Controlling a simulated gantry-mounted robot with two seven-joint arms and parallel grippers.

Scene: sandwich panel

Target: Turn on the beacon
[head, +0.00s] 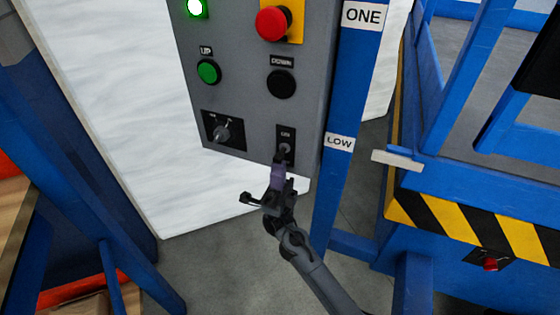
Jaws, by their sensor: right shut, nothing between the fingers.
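A grey control panel (240,100) hangs in the upper middle of the head view. At its lower right is a small switch (285,148) on a black plate, with a label too small to read surely. At its lower left is a rotary selector (221,132) on a black plate. My right gripper (279,166) is shut and empty. Its tip is right below the small switch and overlaps its lower part in the picture; I cannot tell whether they touch. No beacon can be made out for sure. My left gripper is not in view.
The panel also carries a lit green lamp (197,8), a red mushroom button (272,23), a green UP button (208,71) and a black DOWN button (281,84). A blue post (345,100) stands to its right. Further right is a blue frame with a yellow-black striped edge (470,224).

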